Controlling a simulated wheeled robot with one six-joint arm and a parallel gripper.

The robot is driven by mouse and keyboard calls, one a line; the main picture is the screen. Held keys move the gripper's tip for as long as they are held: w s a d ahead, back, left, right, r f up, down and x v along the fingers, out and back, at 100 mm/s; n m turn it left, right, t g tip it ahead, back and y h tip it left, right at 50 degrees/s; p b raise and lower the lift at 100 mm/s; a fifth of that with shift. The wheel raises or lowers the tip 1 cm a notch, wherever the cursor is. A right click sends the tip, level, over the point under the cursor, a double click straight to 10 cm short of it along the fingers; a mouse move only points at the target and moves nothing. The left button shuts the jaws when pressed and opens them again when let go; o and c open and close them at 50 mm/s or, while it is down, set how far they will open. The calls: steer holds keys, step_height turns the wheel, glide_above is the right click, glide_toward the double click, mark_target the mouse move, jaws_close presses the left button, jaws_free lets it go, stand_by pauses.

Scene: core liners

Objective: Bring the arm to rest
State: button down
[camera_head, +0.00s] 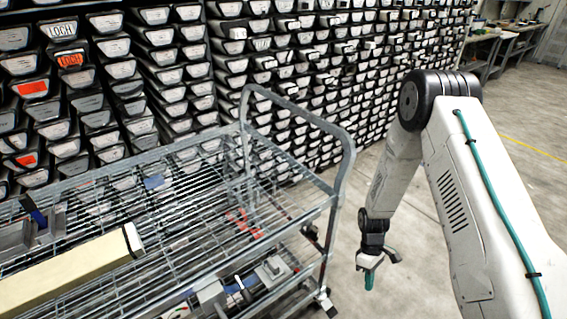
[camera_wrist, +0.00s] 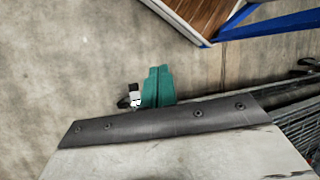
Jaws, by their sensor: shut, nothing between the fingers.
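My arm (camera_head: 470,190) is white with a black elbow and a teal cable, and it is bent at the right side of the head view. Its forearm hangs down from the elbow. My gripper (camera_head: 369,280) points down over the bare floor, to the right of the wire cart. Its teal fingertips are together with nothing between them. In the wrist view the teal fingers (camera_wrist: 158,87) show over the floor, beyond a dark plate edge.
A grey wire cart (camera_head: 343,185) stands at left, with a long beige box (camera_head: 70,270) on its top. Racks of labelled core liners (camera_head: 300,60) fill the back. Workbenches (camera_head: 500,40) stand far right. Open floor (camera_head: 400,297) lies around my gripper. A wooden-topped, blue-framed thing (camera_wrist: 205,15) shows in the wrist view.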

steer(key=s+r+m, duration=0.2)
steer(key=r+m, duration=0.1)
steer(key=r, duration=1.2)
steer(key=s+r+m, duration=0.3)
steer(key=r+m, duration=0.1)
steer(key=r, duration=1.1)
steer(key=s+r+m+t, duration=0.1)
steer(key=s+r+t, duration=0.2)
steer(key=s+r, duration=0.5)
steer(key=s+r+m+t, duration=0.1)
steer(key=s+r+t, duration=0.3)
steer(key=s+r, duration=0.4)
step_height(320, 180, up, 5)
steer(key=shift+s+a+f+m, duration=0.1)
steer(key=shift+s+a+m, duration=0.1)
steer(key=shift+a+m, duration=0.1)
